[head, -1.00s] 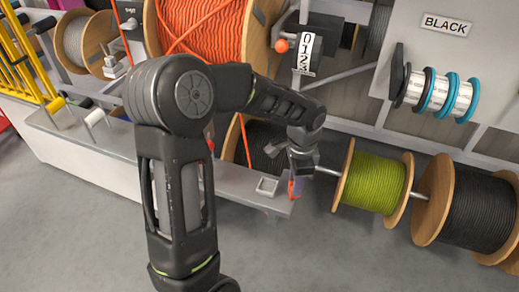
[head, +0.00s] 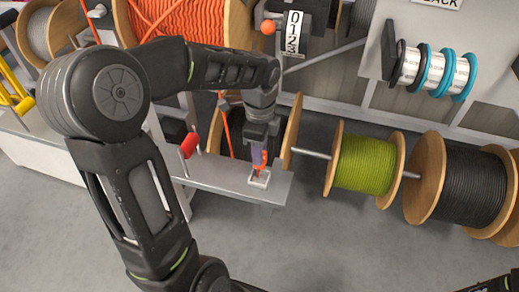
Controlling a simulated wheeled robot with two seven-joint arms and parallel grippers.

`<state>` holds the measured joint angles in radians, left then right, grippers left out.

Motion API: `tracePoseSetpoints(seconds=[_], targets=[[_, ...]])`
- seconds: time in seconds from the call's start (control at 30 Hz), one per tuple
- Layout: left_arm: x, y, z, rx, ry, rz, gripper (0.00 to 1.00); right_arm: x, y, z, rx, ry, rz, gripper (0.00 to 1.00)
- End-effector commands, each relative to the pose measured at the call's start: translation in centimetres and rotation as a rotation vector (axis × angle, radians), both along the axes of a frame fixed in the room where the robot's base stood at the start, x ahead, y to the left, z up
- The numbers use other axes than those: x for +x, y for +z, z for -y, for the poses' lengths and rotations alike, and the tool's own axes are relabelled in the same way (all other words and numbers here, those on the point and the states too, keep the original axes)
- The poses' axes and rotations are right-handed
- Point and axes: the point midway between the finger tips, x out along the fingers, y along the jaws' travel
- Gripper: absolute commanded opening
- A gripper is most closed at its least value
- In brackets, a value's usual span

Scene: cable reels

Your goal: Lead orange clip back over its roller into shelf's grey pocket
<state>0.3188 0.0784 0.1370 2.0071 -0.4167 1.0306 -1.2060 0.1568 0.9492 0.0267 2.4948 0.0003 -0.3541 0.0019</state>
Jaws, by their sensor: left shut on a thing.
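My left gripper (head: 260,152) points down over the front of the grey shelf (head: 215,176). It is shut on the orange clip (head: 263,161), which is mostly covered by the fingers. The clip is right at the shelf's small grey square pocket (head: 259,179); I cannot tell whether its lower end is inside or just above. A red roller (head: 189,145) stands on the shelf to the left of the gripper. An orange cable (head: 225,125) runs down behind my arm from the big orange reel (head: 185,22); its path at the roller is hidden.
A lime green reel (head: 364,163) and a black reel (head: 468,185) hang on a bar to the right. A counter (head: 293,35) with digits and an orange ball (head: 268,27) are above. Small spools (head: 435,70) sit at upper right. Floor in front is clear.

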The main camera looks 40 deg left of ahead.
Motion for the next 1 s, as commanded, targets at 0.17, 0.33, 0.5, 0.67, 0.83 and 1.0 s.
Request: tracePoseSetpoints(seconds=[0.17,0.33,0.5,0.67,0.83,1.0], targets=[[0.0,-1.3,0.0,0.0,0.0,-0.001,0.0,0.1,-1.1,0.0,0.002,0.0,0.003,0.36],[0.0,-2.7,0.0,0.0,0.0,-0.001,0.0,0.1,-2.2,0.0,0.002,0.001,0.004,0.36],[0.0,-3.9,0.0,0.0,0.0,0.0,0.0,0.1,-3.3,0.0,0.002,0.0,0.005,0.36],[0.0,-5.1,0.0,0.0,0.0,0.0,0.0,0.1,-4.1,0.0,0.002,0.0,0.005,0.36],[0.0,-6.0,0.0,0.0,0.0,0.0,0.0,0.2,-4.8,0.0,0.002,0.0,0.006,0.36],[0.0,-6.5,0.0,0.001,0.0,0.0,0.0,0.2,-5.1,0.0,0.002,0.0,0.006,0.36]])
